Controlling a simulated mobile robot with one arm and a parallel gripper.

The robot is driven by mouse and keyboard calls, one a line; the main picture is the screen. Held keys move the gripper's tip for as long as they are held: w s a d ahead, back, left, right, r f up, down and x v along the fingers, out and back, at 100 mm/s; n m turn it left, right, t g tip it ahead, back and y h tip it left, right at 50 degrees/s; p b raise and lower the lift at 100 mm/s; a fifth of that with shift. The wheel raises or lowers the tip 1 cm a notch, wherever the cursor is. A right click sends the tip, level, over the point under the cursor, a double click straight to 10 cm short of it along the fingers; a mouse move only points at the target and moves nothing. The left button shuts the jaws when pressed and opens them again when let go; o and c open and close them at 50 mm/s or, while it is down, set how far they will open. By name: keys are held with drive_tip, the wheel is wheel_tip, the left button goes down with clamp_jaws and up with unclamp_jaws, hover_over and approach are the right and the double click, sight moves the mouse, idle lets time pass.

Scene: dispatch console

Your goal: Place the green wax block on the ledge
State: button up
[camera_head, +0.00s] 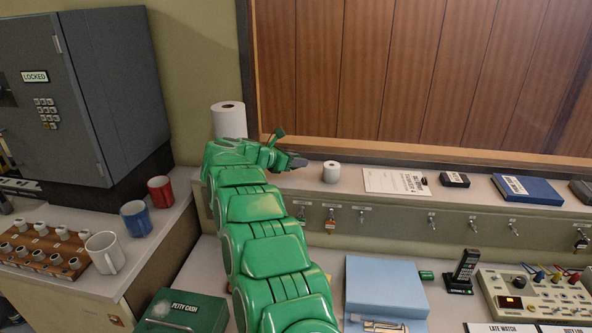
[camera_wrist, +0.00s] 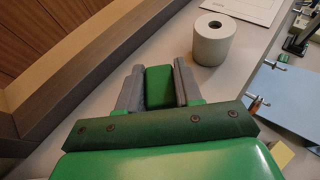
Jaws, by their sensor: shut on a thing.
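The green wax block (camera_wrist: 159,88) is between the two grey fingers of my gripper (camera_wrist: 158,80) in the wrist view. My gripper is shut on it. In the head view my gripper (camera_head: 296,162) is over the left part of the ledge (camera_head: 316,181), below the wooden panelling; the block cannot be made out there. The pale ledge top (camera_wrist: 240,92) shows beneath and around the fingers in the wrist view. I cannot tell whether the block touches it.
A small white paper roll (camera_head: 331,172) stands on the ledge just right of my gripper; it also shows in the wrist view (camera_wrist: 213,40). A larger roll (camera_head: 229,119) stands behind my arm. A paper sheet (camera_head: 396,181) and blue book (camera_head: 527,189) lie farther right. Keys hang below.

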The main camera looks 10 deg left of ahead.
sight(296, 176)
drive_tip(key=shift+w+f, duration=0.1)
drive_tip(key=shift+f, duration=0.05)
drive_tip(key=shift+w+a+f, duration=0.1)
drive_tip(key=shift+w+f, duration=0.15)
drive_tip(key=shift+f, duration=1.5)
drive_tip(key=shift+f, duration=0.1)
drive_tip(key=o, duration=1)
drive_tip(key=shift+o, duration=0.2)
drive_tip(key=shift+s+a, duration=0.15)
drive_tip(key=v, duration=1.1)
drive_tip(key=shift+s+a+r, duration=0.2)
drive_tip(key=shift+s+a, duration=0.05)
